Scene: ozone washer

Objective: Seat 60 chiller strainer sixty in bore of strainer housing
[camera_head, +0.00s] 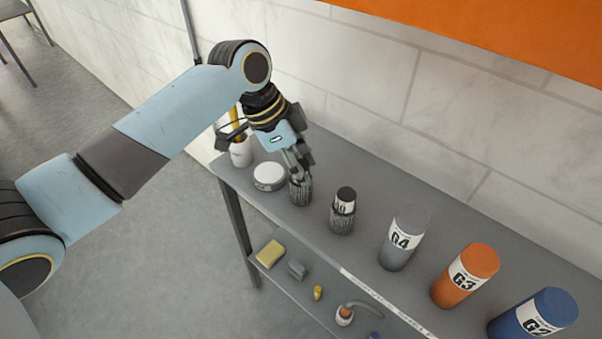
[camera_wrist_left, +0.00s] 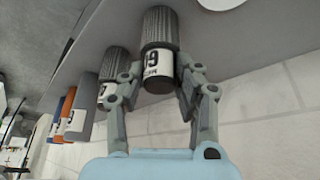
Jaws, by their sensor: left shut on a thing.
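My left gripper (camera_head: 297,172) is shut on a dark ribbed strainer (camera_head: 300,191) at the left part of the grey table. In the left wrist view the gripper's fingers (camera_wrist_left: 160,92) are on either side of the strainer (camera_wrist_left: 158,32) at its white label and dark cap. The label's number is partly covered and I cannot read it surely. I cannot tell whether the strainer touches the tabletop. A second, similar strainer (camera_head: 342,212) stands upright to its right; it also shows in the left wrist view (camera_wrist_left: 114,65). I cannot make out the strainer housing. My right gripper is not in view.
A round white tin (camera_head: 269,178) and a white cup (camera_head: 240,153) are left of the held strainer. Cylinders G4 (camera_head: 404,238), G3 (camera_head: 465,276) and G2 (camera_head: 533,315) stand to the right. The lower shelf holds a yellow sponge (camera_head: 269,254) and small parts. The wall is behind.

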